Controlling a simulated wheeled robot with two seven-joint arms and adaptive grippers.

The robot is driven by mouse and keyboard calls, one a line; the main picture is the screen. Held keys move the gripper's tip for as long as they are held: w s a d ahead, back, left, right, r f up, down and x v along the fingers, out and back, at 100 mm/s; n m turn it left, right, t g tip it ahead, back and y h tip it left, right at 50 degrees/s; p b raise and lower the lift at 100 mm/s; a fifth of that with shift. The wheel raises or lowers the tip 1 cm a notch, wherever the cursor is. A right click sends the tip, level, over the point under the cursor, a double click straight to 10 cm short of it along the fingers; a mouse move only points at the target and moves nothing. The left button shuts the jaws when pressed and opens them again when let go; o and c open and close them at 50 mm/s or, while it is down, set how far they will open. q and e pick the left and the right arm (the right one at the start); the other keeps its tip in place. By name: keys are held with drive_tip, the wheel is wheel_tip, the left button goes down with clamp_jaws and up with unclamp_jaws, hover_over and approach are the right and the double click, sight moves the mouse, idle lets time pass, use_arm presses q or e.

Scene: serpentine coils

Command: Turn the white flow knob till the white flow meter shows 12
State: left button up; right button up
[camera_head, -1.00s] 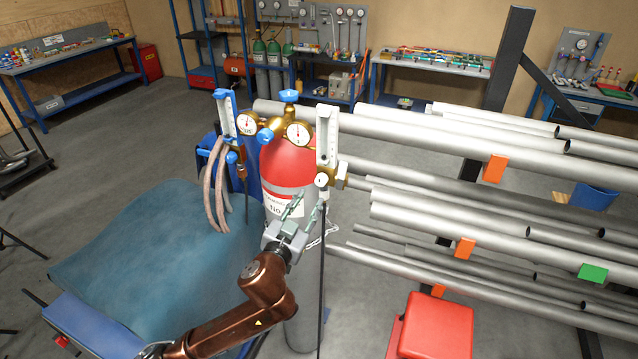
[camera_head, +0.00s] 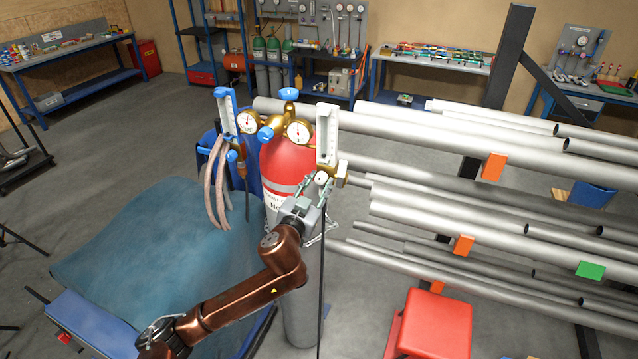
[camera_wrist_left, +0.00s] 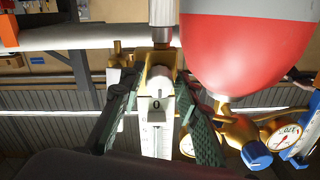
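The white flow meter (camera_head: 327,132) stands upright on the brass regulator fitting, right of the red-topped cylinder (camera_head: 285,165). The white flow knob (camera_head: 321,179) is at its lower end. My left gripper (camera_head: 317,184) has come up from below, right at the knob. In the left wrist view, its two green-grey fingers (camera_wrist_left: 158,88) stand apart on either side of the knob (camera_wrist_left: 154,86), with gaps visible. A black 0 shows near the knob, and the meter's scaled tube (camera_wrist_left: 158,142) is below it. The meter's reading is too small to tell. My right gripper is not in view.
A second, blue-trimmed flow meter (camera_head: 226,112) with hoses and two round gauges, one of them at the centre (camera_head: 299,130), stand left of the white meter. Steel pipes (camera_head: 430,140) on a rack pass close on the right. A red stool (camera_head: 436,325) is at the lower right.

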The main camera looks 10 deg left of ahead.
use_arm(q)
clamp_jaws()
drive_tip(key=shift+m, duration=0.3)
drive_tip(key=shift+a+m+p, duration=0.1)
drive_tip(key=shift+m+p, duration=0.7)
drive_tip(key=shift+m, duration=0.1)
drive_tip(key=m+p, duration=0.3)
drive_tip(key=m, duration=0.2)
drive_tip(key=shift+r, duration=0.1)
drive_tip(key=m+p, duration=0.3)
drive_tip(key=m, duration=0.3)
drive_tip(key=shift+a+r, duration=0.1)
drive_tip(key=shift+a, duration=0.05)
drive_tip(key=m+p, duration=0.3)
drive_tip(key=m, duration=0.2)
drive_tip(key=shift+h, duration=0.4)
drive_tip(key=shift+m, duration=0.4)
